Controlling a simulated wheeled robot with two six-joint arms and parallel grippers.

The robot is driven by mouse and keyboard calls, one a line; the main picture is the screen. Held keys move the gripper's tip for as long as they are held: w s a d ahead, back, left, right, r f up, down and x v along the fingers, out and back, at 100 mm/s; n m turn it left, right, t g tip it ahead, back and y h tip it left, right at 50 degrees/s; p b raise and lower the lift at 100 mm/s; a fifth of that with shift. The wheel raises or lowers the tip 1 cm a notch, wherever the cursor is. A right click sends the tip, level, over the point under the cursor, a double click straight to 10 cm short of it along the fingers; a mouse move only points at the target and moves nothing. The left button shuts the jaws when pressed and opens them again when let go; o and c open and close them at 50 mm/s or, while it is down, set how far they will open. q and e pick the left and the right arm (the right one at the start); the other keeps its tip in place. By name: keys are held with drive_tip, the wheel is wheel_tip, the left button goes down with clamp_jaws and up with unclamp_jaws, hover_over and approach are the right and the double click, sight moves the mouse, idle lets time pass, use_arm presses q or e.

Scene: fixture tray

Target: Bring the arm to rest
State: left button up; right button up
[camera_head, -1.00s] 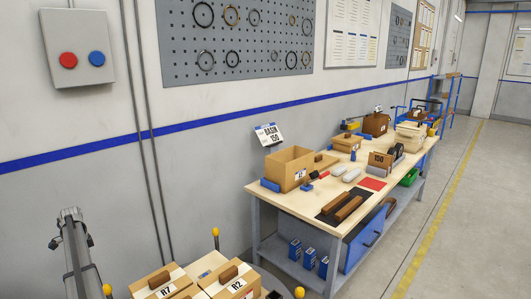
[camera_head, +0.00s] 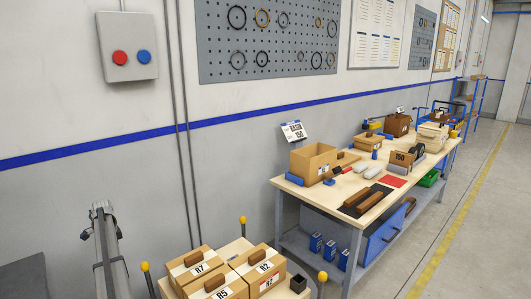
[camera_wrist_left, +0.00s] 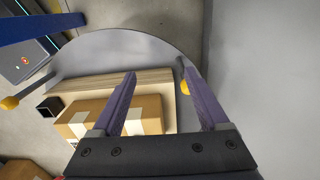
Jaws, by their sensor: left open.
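My left gripper (camera_wrist_left: 160,88) is open in the left wrist view, with two purple-grey fingers spread wide and nothing between them. Below it in that view are a taped cardboard box (camera_wrist_left: 100,116) and a pale wooden board edge (camera_wrist_left: 150,80). The fingers overlap the box in the picture, but I see no grip on it. In the head view a grey link of my arm (camera_head: 108,255) stands upright at the lower left, apart from the boxes. My right gripper is in neither view.
Labelled cardboard boxes (camera_head: 193,266) with brown blocks on top stand at the bottom, among posts with yellow knobs (camera_head: 243,220). A small dark open cup (camera_head: 298,283) is beside them. A workbench (camera_head: 300,193) with an open carton (camera_head: 313,163) stands right, against the wall.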

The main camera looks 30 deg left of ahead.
use_arm(q)
drive_tip(key=w+d, duration=0.5)
drive_tip(key=d, duration=0.6)
drive_tip(key=w+d, duration=0.5)
drive_tip(key=d, duration=0.6)
drive_tip(key=w+d, duration=0.5)
drive_tip(key=d, duration=0.6)
drive_tip(key=shift+d+r, duration=0.15)
drive_tip(key=s+d, duration=0.3)
drive_tip(key=d, duration=1.5)
drive_tip(key=s+d, duration=0.2)
drive_tip(key=d, duration=1.5)
drive_tip(key=s+d+y, duration=0.1)
drive_tip(key=s+d, duration=1.2)
drive_tip(key=d, duration=0.3)
drive_tip(key=shift+s+r+n+p, duration=0.25)
drive_tip(key=shift+n+p, duration=0.05)
drive_tip(key=shift+n, duration=0.1)
drive_tip(key=shift+c, duration=0.4)
